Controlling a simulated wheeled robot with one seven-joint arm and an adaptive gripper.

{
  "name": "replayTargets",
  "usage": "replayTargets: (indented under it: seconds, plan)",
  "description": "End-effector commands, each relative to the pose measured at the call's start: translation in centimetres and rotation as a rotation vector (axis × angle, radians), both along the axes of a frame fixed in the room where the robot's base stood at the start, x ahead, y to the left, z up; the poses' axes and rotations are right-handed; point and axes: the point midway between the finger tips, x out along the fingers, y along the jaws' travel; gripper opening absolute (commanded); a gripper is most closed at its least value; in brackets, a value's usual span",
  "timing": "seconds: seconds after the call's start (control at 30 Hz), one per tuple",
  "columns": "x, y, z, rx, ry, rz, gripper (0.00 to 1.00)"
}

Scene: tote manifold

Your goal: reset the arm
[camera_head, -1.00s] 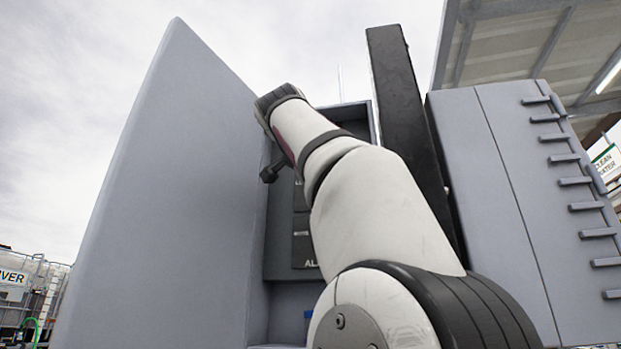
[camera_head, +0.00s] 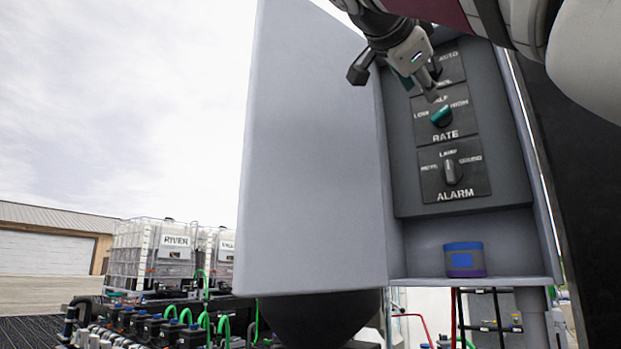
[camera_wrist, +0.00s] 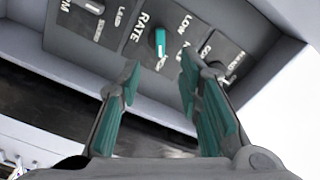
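My gripper (camera_head: 420,82) is near the top of the control panel (camera_head: 405,185) in the head view, in front of the upper switch plate. In the wrist view my gripper (camera_wrist: 160,64) has its two teal-padded fingers apart with nothing between them. The teal RATE knob (camera_head: 442,117) is just below the fingers in the head view. In the wrist view the RATE knob (camera_wrist: 160,42) appears beyond the gap between the fingertips. I cannot tell the exact distance to the panel. My arm runs in from the upper right.
An open grey cabinet door (camera_head: 310,170) stands left of the panel, close to my gripper. The ALARM knob (camera_head: 452,172) is below RATE. White tanks (camera_head: 160,255) and green hoses stand lower left.

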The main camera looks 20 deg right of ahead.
Motion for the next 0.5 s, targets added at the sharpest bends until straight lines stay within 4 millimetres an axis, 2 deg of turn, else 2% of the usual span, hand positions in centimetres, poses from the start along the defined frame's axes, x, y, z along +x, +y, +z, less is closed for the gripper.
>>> replayTargets:
  seconds: [0.37, 0.5]
  plan:
    - [0.0, 0.0, 0.0, 0.0, 0.002, 0.0, 0.33]
    - [0.4, 0.3, -1.5, -0.021, 0.083, 0.021, 0.33]
